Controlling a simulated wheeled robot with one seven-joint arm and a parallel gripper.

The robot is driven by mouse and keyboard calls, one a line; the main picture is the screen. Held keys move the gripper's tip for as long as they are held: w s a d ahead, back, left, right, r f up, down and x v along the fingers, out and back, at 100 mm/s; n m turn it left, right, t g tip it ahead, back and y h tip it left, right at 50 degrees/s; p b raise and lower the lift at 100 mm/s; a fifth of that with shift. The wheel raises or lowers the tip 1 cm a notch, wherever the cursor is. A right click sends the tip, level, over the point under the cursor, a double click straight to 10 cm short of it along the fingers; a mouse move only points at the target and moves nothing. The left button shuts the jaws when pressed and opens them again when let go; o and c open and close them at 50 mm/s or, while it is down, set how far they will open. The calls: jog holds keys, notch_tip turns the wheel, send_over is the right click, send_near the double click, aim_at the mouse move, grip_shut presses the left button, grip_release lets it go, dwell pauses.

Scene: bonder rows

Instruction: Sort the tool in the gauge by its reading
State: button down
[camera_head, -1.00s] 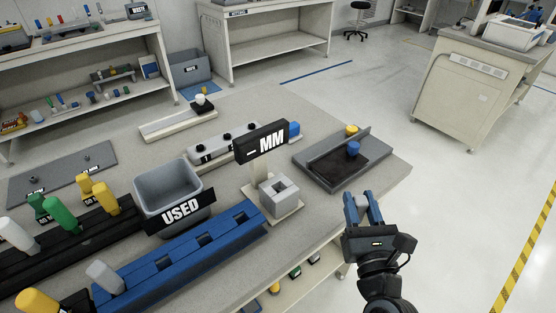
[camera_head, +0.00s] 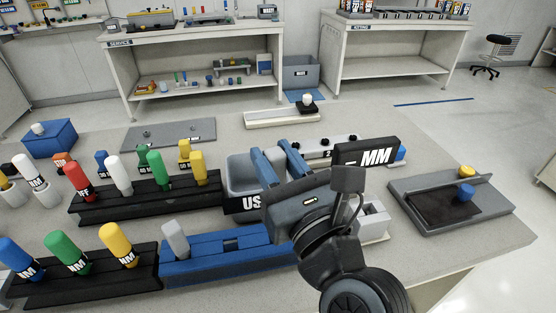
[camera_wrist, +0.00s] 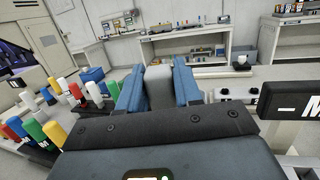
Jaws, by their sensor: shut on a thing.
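My gripper (camera_head: 275,163) is shut on a grey tool (camera_wrist: 158,88), which shows between the blue fingers in the wrist view. It is over the bench, in front of the grey USED bin (camera_head: 237,172). The gauge block (camera_head: 374,222) stands to its right, partly hidden by my arm. The gauge's black display (camera_head: 372,154) shows MM. A dash shows before an M in the wrist view (camera_wrist: 288,108). A blue rack (camera_head: 205,268) holds another grey tool (camera_head: 175,239) at its left end. Black racks behind (camera_head: 140,203) and at front left (camera_head: 85,285) hold coloured tools.
A grey tray with a dark mat (camera_head: 440,206) sits at the right, with a blue knob and a yellow knob. A flat grey plate (camera_head: 168,134) and a blue box (camera_head: 49,137) are at the back. Open floor lies beyond the right edge.

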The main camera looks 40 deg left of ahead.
jog(key=shift+r+p, duration=0.15)
jog(key=shift+p, duration=0.2)
jog(key=shift+f+b, duration=2)
jog(key=shift+f, duration=1.35)
jog(key=shift+p, duration=0.35)
jog(key=shift+f+b, duration=1.95)
jog(key=shift+f, duration=0.65)
jog(key=c, duration=0.7)
grip_release()
jog(key=shift+b+v, duration=0.45)
jog(key=shift+v, duration=3.55)
